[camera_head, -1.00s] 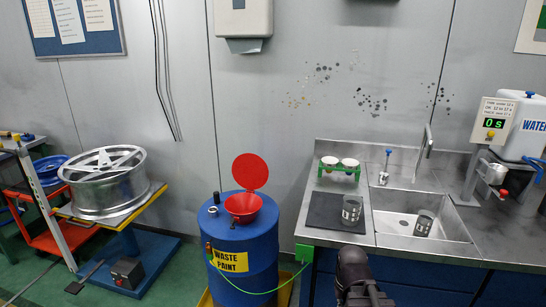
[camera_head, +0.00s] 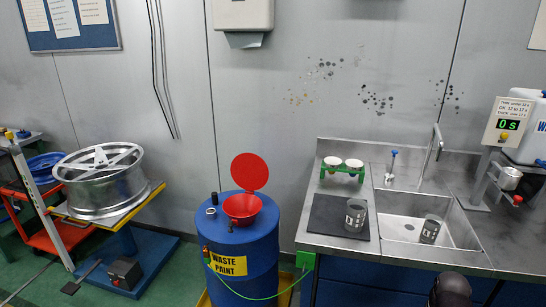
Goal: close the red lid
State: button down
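The round red lid (camera_head: 250,171) stands open and upright at the back of a red funnel (camera_head: 242,207). The funnel sits on top of the blue waste paint drum (camera_head: 243,246). Part of my arm shows as a dark shape at the bottom edge, right of the drum and in front of the sink counter. My gripper's fingers are not visible.
The steel counter (camera_head: 336,243) right of the drum holds a dark mat with a grey cup (camera_head: 356,216), a green rack with white cups (camera_head: 342,168), and a sink with another cup (camera_head: 430,229). A wheel rim (camera_head: 103,181) lies on a stand at left. A green wire runs from drum to counter.

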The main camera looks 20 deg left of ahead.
aim_at(249, 172)
jog(key=z, duration=0.3)
jog(key=k, duration=1.05)
jog(key=u, duration=1.2)
jog(key=i, duration=1.3)
jog(key=u, duration=0.05)
